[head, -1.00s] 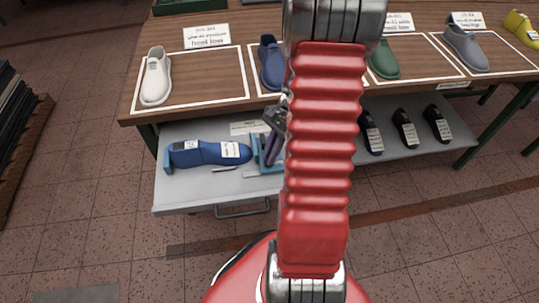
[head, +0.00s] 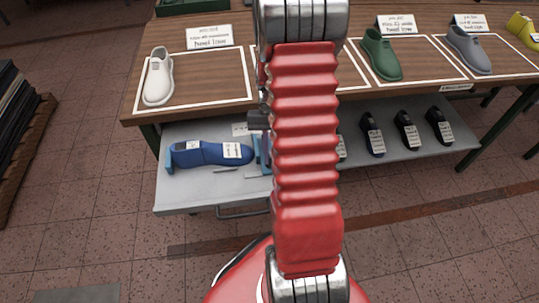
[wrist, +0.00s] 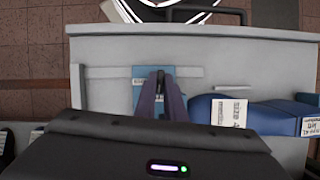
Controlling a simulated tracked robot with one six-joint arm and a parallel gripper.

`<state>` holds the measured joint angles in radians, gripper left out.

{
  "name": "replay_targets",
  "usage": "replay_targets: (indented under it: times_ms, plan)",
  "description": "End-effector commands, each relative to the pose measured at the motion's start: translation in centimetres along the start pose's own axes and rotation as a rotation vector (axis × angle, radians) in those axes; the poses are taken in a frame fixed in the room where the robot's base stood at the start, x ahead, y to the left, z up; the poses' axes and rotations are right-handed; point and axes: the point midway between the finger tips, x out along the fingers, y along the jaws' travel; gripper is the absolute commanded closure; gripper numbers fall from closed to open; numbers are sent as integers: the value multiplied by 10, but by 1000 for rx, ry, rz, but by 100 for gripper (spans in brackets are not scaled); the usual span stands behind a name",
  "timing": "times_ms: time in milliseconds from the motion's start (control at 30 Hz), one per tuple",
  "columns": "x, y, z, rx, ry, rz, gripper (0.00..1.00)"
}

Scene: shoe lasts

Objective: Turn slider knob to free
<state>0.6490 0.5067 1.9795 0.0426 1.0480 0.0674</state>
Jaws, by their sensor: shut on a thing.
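A blue shoe last (head: 212,152) with white labels lies on its side in the pulled-out grey drawer (head: 180,190). It also shows at the right in the wrist view (wrist: 262,112). A blue slider block (wrist: 147,72) stands near the end of the last; in the head view only its left edge (head: 258,158) shows. My gripper (wrist: 160,77) points down at this block, its two dark fingers close together. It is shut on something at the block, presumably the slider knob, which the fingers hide. In the head view my red arm hides most of the gripper.
The wooden table (head: 120,100) above the drawer holds a white shoe (head: 158,78), a green shoe (head: 381,55) and a grey shoe (head: 468,50). Black lasts (head: 407,130) lie on the shelf at right. A thin grey bar (wrist: 230,89) lies flat in the drawer.

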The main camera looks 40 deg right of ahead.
Motion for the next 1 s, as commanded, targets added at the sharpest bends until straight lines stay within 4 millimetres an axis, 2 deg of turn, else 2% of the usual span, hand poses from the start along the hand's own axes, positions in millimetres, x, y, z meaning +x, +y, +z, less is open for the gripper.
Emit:
replay_targets:
  times_ms: [300, 800, 833, 1000]
  plan:
    - [-1, -1, -1, -130, 5, 54, 100]
    - [-1, -2, -1, -149, 5, 62, 100]
    - [-1, -1, -1, -149, 5, 62, 89]
    - [-1, -1, -1, -149, 3, 62, 77]
